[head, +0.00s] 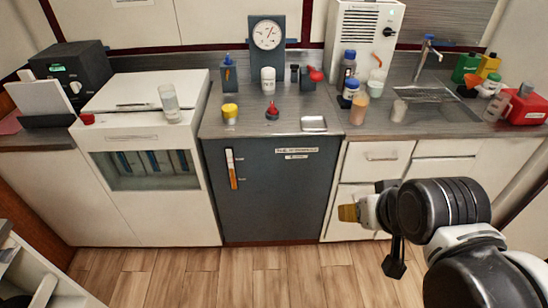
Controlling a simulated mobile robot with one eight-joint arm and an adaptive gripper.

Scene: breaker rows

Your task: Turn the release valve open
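A round white dial gauge (266,35) is mounted on a dark blue-grey stand at the back of the middle counter. A red knob-like part (316,75) shows at the right foot of this stand, and a small red-topped item (272,111) stands in front of it. No label shows which part is the release valve, and its setting is too small to read. My gripper (348,213) is at the lower right, in front of the white drawers, below and apart from the counter top. Its tip looks tan; its fingers are not clear enough to tell open from shut.
A yellow-topped jar (230,113) and a small metal tray (313,124) sit on the middle counter. A clear glass (169,103) stands on the white machine at left. Several bottles and a sink (425,95) are at right. The wooden floor (230,275) is clear.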

